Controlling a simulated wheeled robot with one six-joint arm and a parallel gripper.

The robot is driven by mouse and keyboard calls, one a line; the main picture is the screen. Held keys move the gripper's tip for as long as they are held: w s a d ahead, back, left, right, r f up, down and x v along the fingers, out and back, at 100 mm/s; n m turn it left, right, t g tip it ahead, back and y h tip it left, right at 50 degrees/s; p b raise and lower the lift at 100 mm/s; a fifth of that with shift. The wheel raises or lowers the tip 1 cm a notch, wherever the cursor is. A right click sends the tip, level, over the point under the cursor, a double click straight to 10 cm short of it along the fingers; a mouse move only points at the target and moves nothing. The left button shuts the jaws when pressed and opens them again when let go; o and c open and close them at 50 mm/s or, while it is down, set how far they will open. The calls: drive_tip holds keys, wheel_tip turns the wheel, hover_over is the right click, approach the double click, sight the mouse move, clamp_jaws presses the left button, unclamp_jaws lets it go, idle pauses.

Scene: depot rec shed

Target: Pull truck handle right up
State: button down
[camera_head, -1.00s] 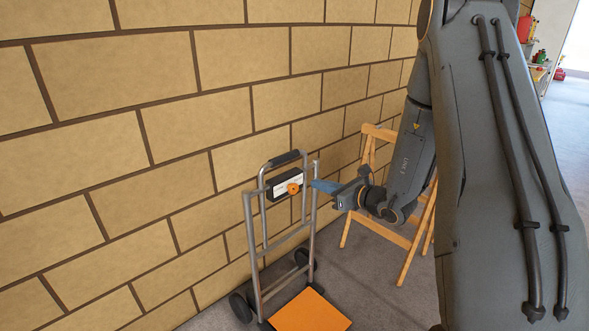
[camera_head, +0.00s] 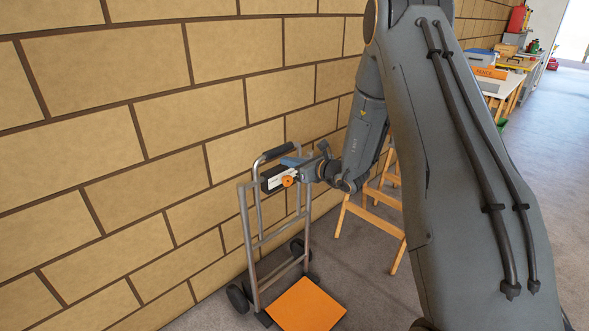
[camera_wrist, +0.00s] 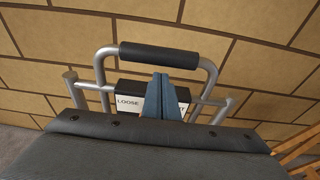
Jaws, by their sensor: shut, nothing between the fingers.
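The hand truck (camera_head: 249,230) stands upright by the brick wall, with grey tubes and an orange toe plate (camera_head: 305,304). Its handle (camera_head: 277,151) is a tube loop with a black grip, which also shows in the wrist view (camera_wrist: 158,56). A black box with a white label (camera_head: 272,178) and an orange knob (camera_head: 288,180) sits just below the grip. In the wrist view part of the label reads "LOOSE". My gripper (camera_head: 290,162) is shut and empty. Its blue fingers (camera_wrist: 161,98) are in front of the box and below the grip, apart from the grip in the wrist view.
A wooden trestle (camera_head: 372,212) stands right of the truck, behind my arm. A bench (camera_head: 505,88) with boxes stands along the wall farther back. The brick wall is close behind the truck. Open grey floor (camera_head: 540,190) lies to the right.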

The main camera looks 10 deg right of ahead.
drive_tip(key=shift+w+r, duration=0.1)
drive_tip(key=shift+r, duration=0.15)
wheel_tip(320, 180, up, 27)
drive_tip(key=p, duration=0.8)
drive_tip(key=shift+f, duration=0.15)
drive_tip(key=s+d+f+b, duration=0.1)
drive_tip(key=s+d+b, duration=0.3)
drive_tip(key=s, duration=0.6)
drive_tip(key=shift+d+f, duration=0.35)
drive_tip(key=shift+d, duration=0.5)
